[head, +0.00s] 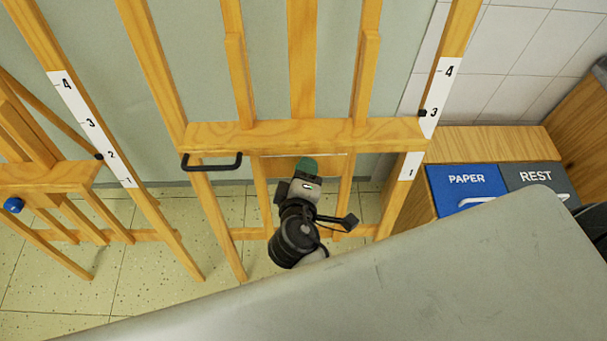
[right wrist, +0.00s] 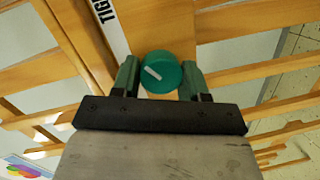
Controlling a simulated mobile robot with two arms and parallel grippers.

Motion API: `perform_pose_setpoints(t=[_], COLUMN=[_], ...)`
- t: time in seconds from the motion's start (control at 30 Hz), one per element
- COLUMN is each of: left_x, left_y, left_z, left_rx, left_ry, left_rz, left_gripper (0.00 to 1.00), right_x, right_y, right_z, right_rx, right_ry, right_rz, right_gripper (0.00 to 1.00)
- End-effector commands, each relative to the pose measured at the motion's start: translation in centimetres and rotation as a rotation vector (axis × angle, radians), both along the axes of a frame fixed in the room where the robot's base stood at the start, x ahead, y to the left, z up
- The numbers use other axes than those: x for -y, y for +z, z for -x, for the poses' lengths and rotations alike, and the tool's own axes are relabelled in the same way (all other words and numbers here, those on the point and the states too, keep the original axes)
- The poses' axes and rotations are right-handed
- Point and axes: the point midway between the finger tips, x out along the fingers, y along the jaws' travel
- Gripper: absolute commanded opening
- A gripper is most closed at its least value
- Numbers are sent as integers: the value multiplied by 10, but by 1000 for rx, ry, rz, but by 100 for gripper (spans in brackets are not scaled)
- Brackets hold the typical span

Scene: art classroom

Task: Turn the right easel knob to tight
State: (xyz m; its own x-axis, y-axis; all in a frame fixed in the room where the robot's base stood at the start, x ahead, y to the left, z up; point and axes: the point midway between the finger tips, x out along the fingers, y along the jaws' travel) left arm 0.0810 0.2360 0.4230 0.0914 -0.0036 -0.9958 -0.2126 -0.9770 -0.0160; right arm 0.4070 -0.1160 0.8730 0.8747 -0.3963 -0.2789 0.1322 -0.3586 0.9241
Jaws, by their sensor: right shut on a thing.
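The right easel (head: 230,136) stands upright in the head view, with a wooden ledge across its front. In the right wrist view a round green knob (right wrist: 160,72) sits between my right gripper's fingers. Its white mark slants, with one end to the upper left. A white strip (right wrist: 107,20) with the letters "TIG" visible lies to the upper left of the knob; the rest of the word is cut off. My right gripper (right wrist: 158,78) is shut on the knob. In the head view my right gripper (head: 305,172) is just under the ledge. My left gripper is not in view.
A left easel (head: 45,178) with a blue knob (head: 14,205) stands at the left. A black handle (head: 212,166) juts from the right easel's ledge. Blue "PAPER" (head: 466,182) and grey "REST" (head: 537,178) bins are at the right. Tiled floor shows between the easels.

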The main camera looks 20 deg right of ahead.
Motion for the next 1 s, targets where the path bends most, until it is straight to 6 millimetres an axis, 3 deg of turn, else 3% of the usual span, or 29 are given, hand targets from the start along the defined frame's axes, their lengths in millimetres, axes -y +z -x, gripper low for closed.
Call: perform_pose_setpoints(t=[0.63, 0.67, 0.8, 1.0], left_x=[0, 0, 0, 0], left_y=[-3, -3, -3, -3], left_z=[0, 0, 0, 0], left_rx=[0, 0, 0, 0], left_ry=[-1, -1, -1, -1], left_rz=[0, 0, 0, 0], left_gripper=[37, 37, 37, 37], right_x=[0, 0, 0, 0], right_y=[0, 0, 0, 0], right_z=[0, 0, 0, 0], right_rx=[14, 14, 14, 13], right_ry=[-9, -9, -9, -9], right_rz=[-51, -51, -51, -51], right_gripper=[20, 45, 67, 69])
